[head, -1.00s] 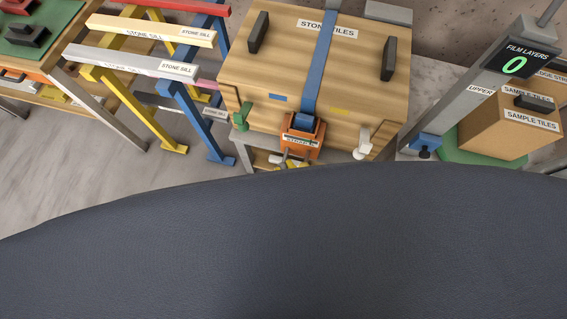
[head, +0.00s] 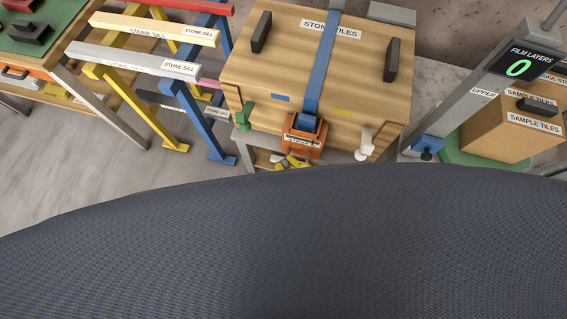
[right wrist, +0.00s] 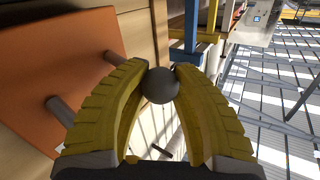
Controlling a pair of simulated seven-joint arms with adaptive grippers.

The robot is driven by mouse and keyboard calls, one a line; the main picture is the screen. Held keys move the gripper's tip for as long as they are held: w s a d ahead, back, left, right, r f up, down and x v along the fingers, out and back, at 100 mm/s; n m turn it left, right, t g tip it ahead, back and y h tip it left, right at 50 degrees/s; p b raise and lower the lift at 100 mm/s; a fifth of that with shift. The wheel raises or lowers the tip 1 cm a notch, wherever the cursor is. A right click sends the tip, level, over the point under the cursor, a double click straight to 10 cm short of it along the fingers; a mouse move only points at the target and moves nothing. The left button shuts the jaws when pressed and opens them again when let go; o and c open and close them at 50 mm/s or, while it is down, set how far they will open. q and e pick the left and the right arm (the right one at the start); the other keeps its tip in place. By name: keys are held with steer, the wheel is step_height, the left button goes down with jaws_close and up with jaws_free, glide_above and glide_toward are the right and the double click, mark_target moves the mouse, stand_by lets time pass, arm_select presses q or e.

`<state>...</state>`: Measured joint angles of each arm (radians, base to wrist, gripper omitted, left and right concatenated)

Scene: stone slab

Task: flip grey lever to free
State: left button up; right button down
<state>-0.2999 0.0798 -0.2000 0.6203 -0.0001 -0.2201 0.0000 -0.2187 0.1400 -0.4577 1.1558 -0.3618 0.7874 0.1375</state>
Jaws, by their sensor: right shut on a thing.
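In the right wrist view the yellow fingers of my right gripper (right wrist: 162,74) are closed around a round grey knob (right wrist: 160,88), seen end-on; I take it as the grey lever's end. The rest of the lever is hidden. An orange plate (right wrist: 58,75) with grey pegs is left of the fingers. In the head view an orange strap buckle (head: 304,136) sits on the front of the wooden stone tiles crate (head: 265,75), with a blue strap (head: 327,60) running up from it. My right gripper (head: 289,161) shows just below the buckle, mostly hidden by my dark body. My left gripper is not in view.
A green lever (head: 246,114) and a white lever (head: 366,143) flank the buckle on the crate's front. Trestles with stone sills (head: 135,60) stand left. A post with a film layers display (head: 520,66) and sample tiles boxes (head: 510,133) stand right.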

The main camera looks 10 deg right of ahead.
steer(key=shift+w+d+r, duration=0.15)
steer(key=shift+d+r, duration=0.05)
steer(key=shift+r, duration=0.05)
steer(key=c, duration=1.3)
jaws_free()
steer(key=shift+d, duration=0.1)
steer(key=o, duration=0.4)
steer(key=shift+f, duration=0.15)
steer(key=v, duration=1.2)
